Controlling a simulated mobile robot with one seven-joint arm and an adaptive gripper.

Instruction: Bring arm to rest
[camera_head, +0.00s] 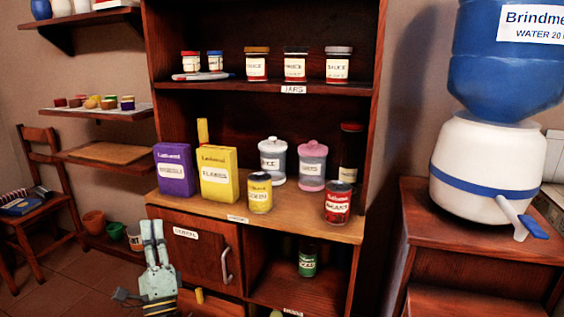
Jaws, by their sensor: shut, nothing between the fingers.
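My gripper (152,230) is at the lower left of the middle, in front of the cabinet's lower left door (195,253). Its pale fingers point up and are shut, with nothing held between them. Its striped body runs down toward the bottom edge of the picture. The rest of my arm is mostly out of view. I cannot tell how far the gripper is from the door.
The wooden cabinet counter (290,215) holds a purple box (174,170), a yellow box (218,174), cans and jars. A wooden chair (45,165) stands left. A water dispenser (480,165) stands right on a wooden stand (480,222). Floor shows at lower left.

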